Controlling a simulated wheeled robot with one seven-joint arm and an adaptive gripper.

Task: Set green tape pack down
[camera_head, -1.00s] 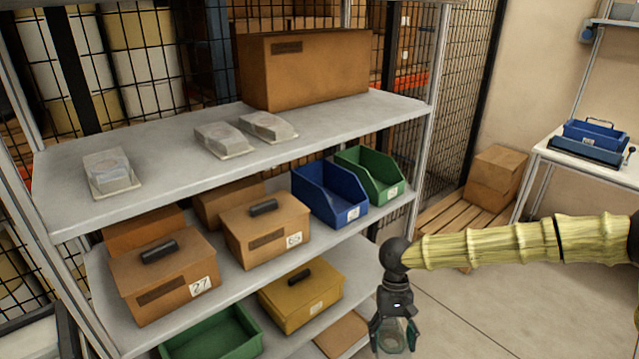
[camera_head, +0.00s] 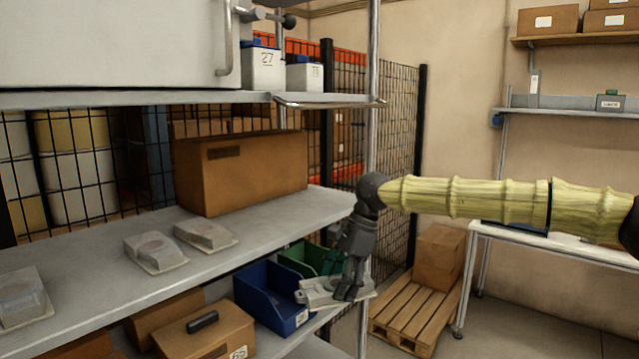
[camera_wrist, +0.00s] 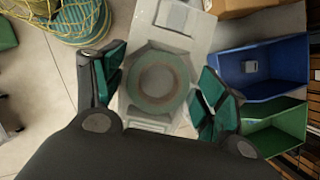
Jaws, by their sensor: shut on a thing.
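My gripper (camera_head: 347,293) is shut on the green tape pack (camera_head: 318,292), a pale, flat case with a round reel. The pack is roughly level, in the air in front of the blue and green bins, near the right shelf post. In the wrist view my gripper (camera_wrist: 160,90) has a finger on each side of the pack (camera_wrist: 158,82), whose dull green ring faces the camera. Three similar pale packs lie on the grey shelf (camera_head: 250,231): one at far left (camera_head: 22,297), and two side by side near the middle (camera_head: 155,250), (camera_head: 205,235).
A large cardboard box (camera_head: 245,175) stands at the back of the shelf. Bare shelf lies in front and right of it. A blue bin (camera_head: 270,300) and a green bin (camera_head: 305,260) sit on the level below. A cabinet (camera_head: 120,45) hangs above. A pallet (camera_head: 418,310) stands at right.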

